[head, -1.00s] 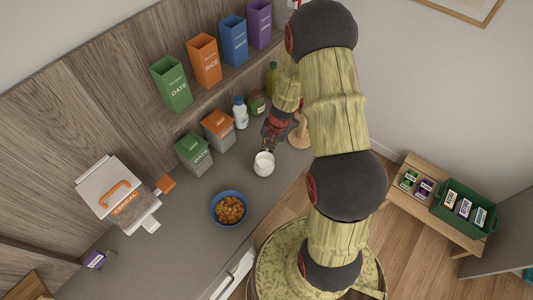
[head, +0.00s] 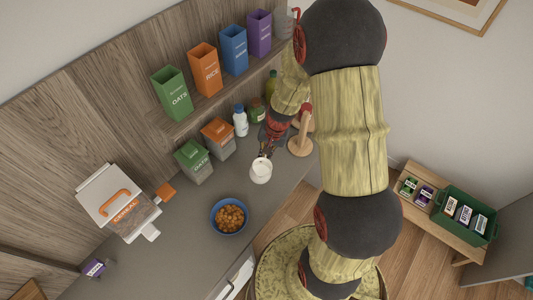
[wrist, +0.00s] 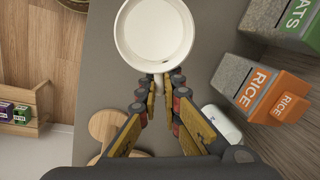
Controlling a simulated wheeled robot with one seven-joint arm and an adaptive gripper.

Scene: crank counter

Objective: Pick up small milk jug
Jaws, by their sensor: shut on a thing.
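The small milk jug (head: 261,172) is white and round, at the middle of the counter in the head view. In the wrist view the jug (wrist: 153,30) shows from above, with its open rim and pale inside. My gripper (wrist: 160,88) is shut on the jug's handle, at the jug's near side in that view. In the head view my gripper (head: 267,151) is small and partly dark against the counter, just behind the jug. Whether the jug's base touches the counter is hard to tell.
A blue bowl of cereal (head: 229,215) stands in front of the jug. Grey boxes with green (head: 194,161) and orange (head: 218,138) tops, a white bottle (head: 240,121) and a wooden stand (head: 300,142) are nearby. A cereal dispenser (head: 118,204) stands left.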

